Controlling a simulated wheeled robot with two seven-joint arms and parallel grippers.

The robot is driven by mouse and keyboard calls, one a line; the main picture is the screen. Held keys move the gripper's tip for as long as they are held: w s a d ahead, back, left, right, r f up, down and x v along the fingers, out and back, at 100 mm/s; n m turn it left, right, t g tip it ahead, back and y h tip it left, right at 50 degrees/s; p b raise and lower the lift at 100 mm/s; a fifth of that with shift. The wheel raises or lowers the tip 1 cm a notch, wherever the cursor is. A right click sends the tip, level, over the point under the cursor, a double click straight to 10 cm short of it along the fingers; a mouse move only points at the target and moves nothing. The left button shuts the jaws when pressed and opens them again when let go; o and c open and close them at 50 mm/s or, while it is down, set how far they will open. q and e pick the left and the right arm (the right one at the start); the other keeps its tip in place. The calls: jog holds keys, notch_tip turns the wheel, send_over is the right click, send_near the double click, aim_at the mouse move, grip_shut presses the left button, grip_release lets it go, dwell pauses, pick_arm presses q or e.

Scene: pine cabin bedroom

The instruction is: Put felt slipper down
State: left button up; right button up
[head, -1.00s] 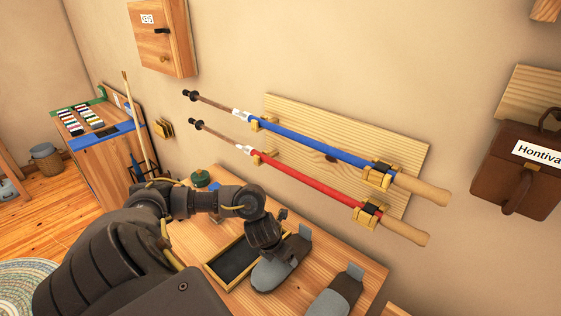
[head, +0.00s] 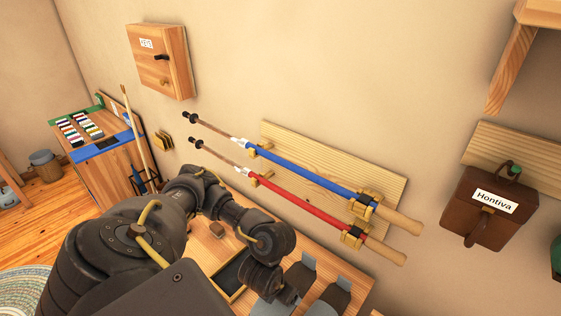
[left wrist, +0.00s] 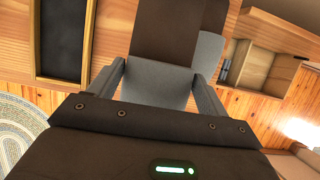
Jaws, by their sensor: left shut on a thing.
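My left gripper (head: 268,278) is shut on a grey felt slipper (head: 300,277) with a dark brown inside. In the left wrist view the held slipper (left wrist: 158,82) sits between the two fingers. A second, matching slipper (head: 338,295) is close beside it on the right, over the wooden bench top (head: 268,232). It also shows in the left wrist view (left wrist: 208,50), partly behind the held one. I cannot tell whether the held slipper touches the bench. My right gripper is not in view.
A dark-bottomed tray with a wooden rim (head: 231,277) lies left of the slippers, partly hidden by my arm. Above the bench, blue (head: 310,166) and red (head: 305,201) poles hang on a wall board (head: 385,185). A brown bag (head: 487,215) hangs at right.

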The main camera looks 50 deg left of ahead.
pick_arm(q)
jog(key=shift+s+d+r, duration=0.15)
jog(key=shift+s+r, duration=0.1)
jog(key=shift+s, duration=0.05)
jog(key=shift+w+d+f+m+b, duration=0.35)
jog(key=shift+d+f+m, duration=0.2)
jog(key=shift+m, duration=0.25)
jog(key=w+d+f+m+g+h+b, duration=0.1)
jog(key=w+d+m+g+h+b, duration=0.15)
jog(key=d+m, duration=0.45)
jog(key=w+d+m+g+h+b, duration=0.1)
jog(key=w+d+m+h+b, duration=0.3)
jog(key=m, duration=0.5)
jog(key=s+d+r+m+g+y+b, duration=0.1)
jog(key=d+r+m+g+y+b, duration=0.1)
jog(key=m, duration=0.8)
jog(key=d+r+m+g+y+b, duration=0.3)
jog(key=d+r+m, duration=0.3)
jog(key=d+m, duration=0.3)
jog(key=shift+s+m+y+b, duration=0.4)
jog(key=shift+y+b, duration=0.15)
jog(key=shift+b, duration=0.3)
